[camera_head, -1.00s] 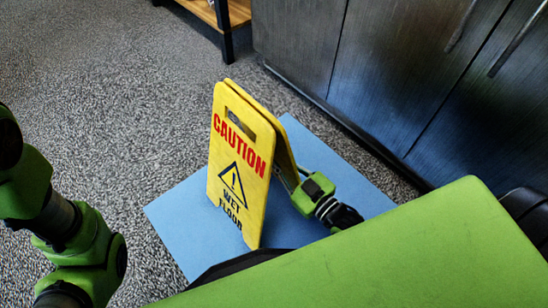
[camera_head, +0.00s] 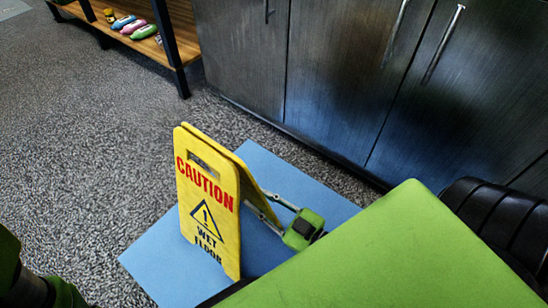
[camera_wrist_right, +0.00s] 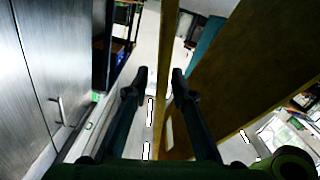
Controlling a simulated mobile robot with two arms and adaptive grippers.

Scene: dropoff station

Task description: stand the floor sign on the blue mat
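The yellow floor sign (camera_head: 211,232), marked CAUTION WET FLOOR, stands upright with its two panels spread on the blue mat (camera_head: 155,258) in the head view. My right gripper (camera_head: 258,199) is behind the front panel, at the sign's right side, with its fingers spread apart. In the right wrist view the fingers of my right gripper (camera_wrist_right: 160,76) lie on either side of a thin sign panel (camera_wrist_right: 168,40), with a gap on the left side. Part of the sign's foot is hidden by my own green body. My left gripper is out of view.
Dark cabinets (camera_head: 335,60) with bar handles stand behind the mat. A wooden shelf (camera_head: 110,22) holding several colourful bottles (camera_head: 132,26) is at the upper left. Grey speckled floor (camera_head: 90,150) is clear to the left of the mat.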

